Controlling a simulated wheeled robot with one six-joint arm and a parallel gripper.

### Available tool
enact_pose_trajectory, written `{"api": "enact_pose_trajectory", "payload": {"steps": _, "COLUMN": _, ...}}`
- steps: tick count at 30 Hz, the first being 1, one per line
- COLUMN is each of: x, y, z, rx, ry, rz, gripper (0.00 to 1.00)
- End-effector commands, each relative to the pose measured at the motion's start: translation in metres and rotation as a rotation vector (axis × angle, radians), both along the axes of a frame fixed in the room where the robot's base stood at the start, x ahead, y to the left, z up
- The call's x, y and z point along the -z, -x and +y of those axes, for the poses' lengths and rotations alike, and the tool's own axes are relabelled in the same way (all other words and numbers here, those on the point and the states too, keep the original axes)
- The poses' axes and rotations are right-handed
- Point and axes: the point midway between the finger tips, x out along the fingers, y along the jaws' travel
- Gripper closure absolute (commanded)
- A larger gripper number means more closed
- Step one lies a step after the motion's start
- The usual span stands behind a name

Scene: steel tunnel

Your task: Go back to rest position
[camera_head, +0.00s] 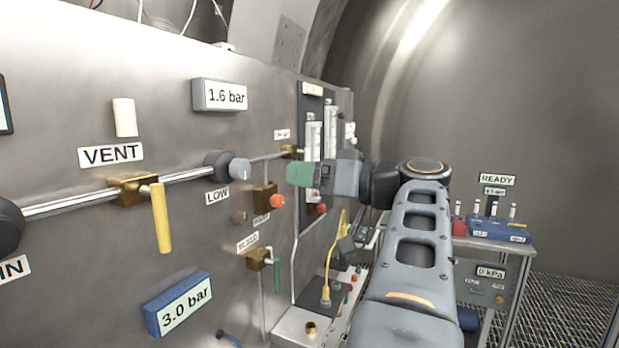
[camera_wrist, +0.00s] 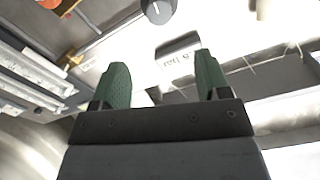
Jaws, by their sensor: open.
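My gripper (camera_head: 304,174) has green fingers and reaches toward the steel panel on the left, in front of the flow tubes. In the wrist view, my gripper (camera_wrist: 162,88) shows its two green fingers spread apart with nothing between them. My grey arm (camera_head: 418,240) stretches from the bottom right up to a dark elbow and then left toward the panel. Whether the fingers touch anything on the panel cannot be told.
The panel (camera_head: 60,170) carries a yellow vent handle (camera_head: 161,217), a LOW knob (camera_head: 238,168), an orange-red knob (camera_head: 277,201) and gauges reading 1.6 bar (camera_head: 226,96) and 3.0 bar (camera_head: 184,304). A bench with a blue vial rack (camera_head: 500,230) stands at right. Grated floor lies beyond.

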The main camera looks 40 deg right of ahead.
Motion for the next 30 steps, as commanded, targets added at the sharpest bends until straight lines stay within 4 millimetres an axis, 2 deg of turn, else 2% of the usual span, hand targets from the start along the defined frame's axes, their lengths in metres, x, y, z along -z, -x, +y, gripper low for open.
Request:
{"api": "enact_pose_trajectory", "payload": {"steps": 11, "x": 0.000, "y": 0.000, "z": 0.000, "rx": 0.000, "ry": -0.005, "rz": 0.002, "gripper": 0.31}}
{"api": "enact_pose_trajectory", "payload": {"steps": 14, "x": 0.000, "y": -0.001, "z": -0.002, "rx": 0.015, "ry": -0.055, "rz": 0.024, "gripper": 0.31}}
{"api": "enact_pose_trajectory", "payload": {"steps": 16, "x": 0.013, "y": -0.006, "z": -0.013, "rx": 0.076, "ry": -0.128, "rz": 0.108, "gripper": 0.31}}
{"api": "enact_pose_trajectory", "payload": {"steps": 20, "x": 0.077, "y": -0.011, "z": -0.042, "rx": 0.255, "ry": -0.288, "rz": 0.363, "gripper": 0.31}}
{"api": "enact_pose_trajectory", "payload": {"steps": 23, "x": 0.141, "y": -0.015, "z": -0.042, "rx": 0.380, "ry": -0.373, "rz": 0.607, "gripper": 0.31}}
{"api": "enact_pose_trajectory", "payload": {"steps": 24, "x": 0.166, "y": -0.015, "z": -0.036, "rx": 0.420, "ry": -0.385, "rz": 0.704, "gripper": 0.31}}
{"api": "enact_pose_trajectory", "payload": {"steps": 26, "x": 0.203, "y": -0.015, "z": -0.023, "rx": 0.471, "ry": -0.370, "rz": 0.845, "gripper": 0.31}}
{"api": "enact_pose_trajectory", "payload": {"steps": 27, "x": 0.227, "y": -0.013, "z": -0.011, "rx": 0.500, "ry": -0.339, "rz": 0.933, "gripper": 0.31}}
{"api": "enact_pose_trajectory", "payload": {"steps": 30, "x": 0.278, "y": -0.004, "z": 0.025, "rx": 0.538, "ry": -0.178, "rz": 1.114, "gripper": 0.31}}
